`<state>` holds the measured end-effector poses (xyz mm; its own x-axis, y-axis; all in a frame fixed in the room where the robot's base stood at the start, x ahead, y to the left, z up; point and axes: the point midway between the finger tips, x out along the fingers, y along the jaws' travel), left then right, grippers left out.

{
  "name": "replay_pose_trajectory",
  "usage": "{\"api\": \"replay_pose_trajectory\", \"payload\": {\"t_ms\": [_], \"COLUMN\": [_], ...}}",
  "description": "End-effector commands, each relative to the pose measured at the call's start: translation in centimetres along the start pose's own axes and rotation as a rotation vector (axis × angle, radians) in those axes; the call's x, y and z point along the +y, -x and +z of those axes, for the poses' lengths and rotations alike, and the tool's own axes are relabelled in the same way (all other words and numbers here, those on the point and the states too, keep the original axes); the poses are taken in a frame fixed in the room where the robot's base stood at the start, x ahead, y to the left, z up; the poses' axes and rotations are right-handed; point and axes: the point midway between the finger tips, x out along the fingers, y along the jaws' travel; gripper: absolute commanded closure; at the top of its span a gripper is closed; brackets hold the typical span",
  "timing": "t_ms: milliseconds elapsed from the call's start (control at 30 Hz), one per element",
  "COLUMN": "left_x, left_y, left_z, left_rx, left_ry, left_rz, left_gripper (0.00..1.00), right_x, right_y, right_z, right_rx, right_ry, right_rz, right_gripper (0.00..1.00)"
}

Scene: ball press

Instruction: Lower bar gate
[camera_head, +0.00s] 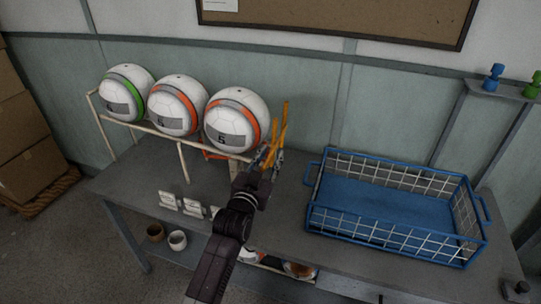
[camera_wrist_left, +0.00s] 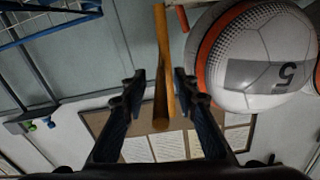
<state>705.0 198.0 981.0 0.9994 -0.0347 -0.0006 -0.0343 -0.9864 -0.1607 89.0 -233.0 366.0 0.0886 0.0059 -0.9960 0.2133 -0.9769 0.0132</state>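The orange bar gate (camera_head: 283,128) stands raised, near upright, at the right end of the ball rack (camera_head: 182,152). It also shows in the left wrist view as an orange bar (camera_wrist_left: 162,75). My left gripper (camera_head: 271,156) is at the gate, just right of the nearest ball. In the left wrist view my left gripper (camera_wrist_left: 160,80) is open, with one finger on each side of the bar and gaps visible. Contact is not clear. The gate's lower end is partly hidden by the gripper in the head view. My right gripper is not in view.
Three white balls sit in the rack; the rightmost ball (camera_head: 237,120), with an orange band, is beside the gate. A blue wire basket (camera_head: 400,249) stands on the grey table (camera_head: 285,220) to the right. Small white cards (camera_head: 192,206) stand at the table's front left.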

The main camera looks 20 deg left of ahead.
Motion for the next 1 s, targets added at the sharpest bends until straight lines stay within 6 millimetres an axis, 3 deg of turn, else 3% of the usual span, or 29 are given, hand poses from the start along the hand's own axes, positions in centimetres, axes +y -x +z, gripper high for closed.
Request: {"api": "replay_pose_trajectory", "payload": {"t_ms": [267,500,1000], "left_x": [-0.01,-0.01,0.01], "left_y": [-0.1,-0.09,-0.07], "left_z": [0.0,0.02,0.06], "left_rx": [0.0,0.0,-0.001], "left_ry": [0.0,0.0,-0.012], "left_rz": [0.0,0.0,0.0], "left_gripper": [0.74,1.0,1.0], "right_x": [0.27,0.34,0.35], "right_y": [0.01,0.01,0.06], "right_z": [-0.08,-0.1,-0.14], "right_rx": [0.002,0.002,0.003], "right_ry": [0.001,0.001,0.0], "right_rz": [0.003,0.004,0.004], "right_gripper": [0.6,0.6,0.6]}}
